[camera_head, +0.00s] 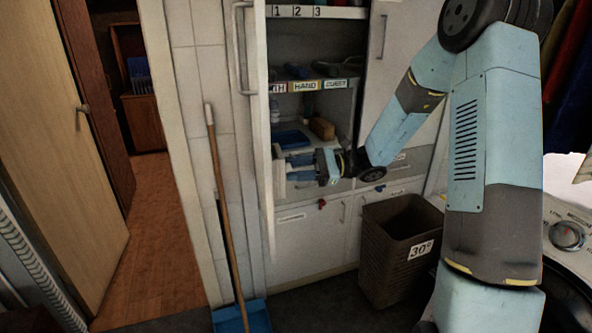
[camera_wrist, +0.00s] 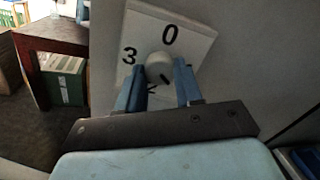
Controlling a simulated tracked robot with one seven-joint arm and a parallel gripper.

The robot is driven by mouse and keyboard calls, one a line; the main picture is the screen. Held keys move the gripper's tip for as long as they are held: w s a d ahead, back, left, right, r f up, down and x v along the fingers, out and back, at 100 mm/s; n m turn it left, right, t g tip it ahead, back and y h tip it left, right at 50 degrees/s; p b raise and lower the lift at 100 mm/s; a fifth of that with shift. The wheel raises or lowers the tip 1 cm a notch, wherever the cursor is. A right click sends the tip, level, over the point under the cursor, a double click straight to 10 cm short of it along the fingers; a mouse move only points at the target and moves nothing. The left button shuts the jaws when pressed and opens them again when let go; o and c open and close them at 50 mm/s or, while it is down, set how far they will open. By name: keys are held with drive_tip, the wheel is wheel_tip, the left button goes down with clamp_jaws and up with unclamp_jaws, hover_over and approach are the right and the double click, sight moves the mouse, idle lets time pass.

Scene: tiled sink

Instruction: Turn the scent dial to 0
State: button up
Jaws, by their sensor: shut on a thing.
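The scent dial (camera_wrist: 158,68) is a small round grey knob on a white plate (camera_wrist: 188,30) in the wrist view. The plate shows a 0 above the knob, a 3 to its left and a partly hidden numeral below it. A dark mark on the knob appears toward its lower right, away from the 0. My gripper (camera_wrist: 160,72) has its blue fingers on either side of the knob, shut on it. In the head view my gripper (camera_head: 289,168) is at the inner side of the open cabinet door (camera_head: 263,130); the knob is hidden there.
Cabinet shelves with labels hold a blue tray (camera_head: 291,139) and a brown block (camera_head: 322,128) just behind my gripper. A brown bin (camera_head: 385,264) stands below right. A broom (camera_head: 226,200) leans left of the door. A doorway opens at the far left.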

drive_tip(key=n+g, duration=0.1)
drive_tip(key=n, duration=2.4)
drive_tip(key=shift+w, duration=0.1)
idle(0.5)
drive_tip(key=o, duration=1)
drive_tip(key=shift+n, duration=0.3)
drive_tip(key=shift+o, duration=0.2)
drive_tip(key=w+d, duration=0.2)
drive_tip(key=d, duration=1.1)
drive_tip(key=shift+w+d, duration=0.2)
drive_tip(key=shift+d, duration=0.15)
drive_tip(key=shift+s+a+f, duration=0.1)
